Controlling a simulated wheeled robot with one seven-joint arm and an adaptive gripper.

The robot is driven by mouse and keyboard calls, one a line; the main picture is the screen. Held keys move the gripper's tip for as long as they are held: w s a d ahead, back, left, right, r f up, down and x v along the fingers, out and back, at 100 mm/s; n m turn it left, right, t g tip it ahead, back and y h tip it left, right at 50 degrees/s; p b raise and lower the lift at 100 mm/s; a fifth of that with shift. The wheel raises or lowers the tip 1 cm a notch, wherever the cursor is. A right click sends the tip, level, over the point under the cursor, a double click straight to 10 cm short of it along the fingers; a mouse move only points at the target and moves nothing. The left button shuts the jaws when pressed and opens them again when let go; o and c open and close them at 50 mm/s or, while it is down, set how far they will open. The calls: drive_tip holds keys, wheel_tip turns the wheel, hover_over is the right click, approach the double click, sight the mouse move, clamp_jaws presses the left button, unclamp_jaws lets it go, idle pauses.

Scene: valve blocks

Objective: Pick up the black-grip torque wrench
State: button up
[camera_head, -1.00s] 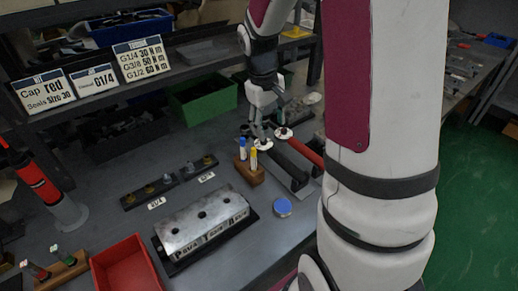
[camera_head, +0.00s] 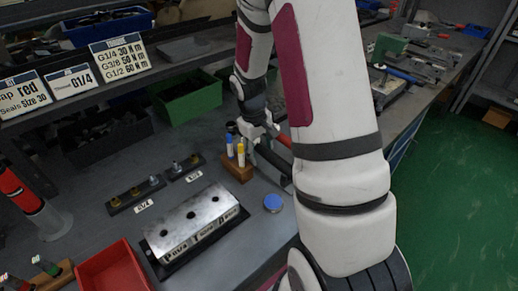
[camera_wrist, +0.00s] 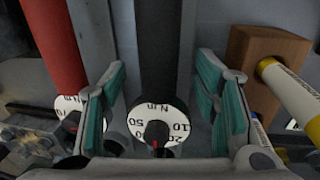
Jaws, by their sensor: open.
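The black-grip torque wrench (camera_wrist: 158,50) runs up the middle of the wrist view, with a round white dial (camera_wrist: 157,128) at its near end. My gripper (camera_wrist: 163,72) is open, with one teal-padded finger on each side of the black grip and space between pads and grip. Whether the pads are level with the grip's height is hard to tell. In the head view the black wrench (camera_head: 273,164) lies on the bench, partly hidden by my gripper (camera_head: 258,132) and arm.
A red-grip wrench (camera_wrist: 52,45) lies close to the left of my gripper in the wrist view. A wooden block (camera_wrist: 262,62) with markers stands close on the right. A metal valve block (camera_head: 192,222), blue cap (camera_head: 272,202) and red bin (camera_head: 115,272) are farther off.

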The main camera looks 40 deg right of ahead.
drive_tip(key=shift+f, duration=0.1)
drive_tip(key=shift+c, duration=0.2)
clamp_jaws()
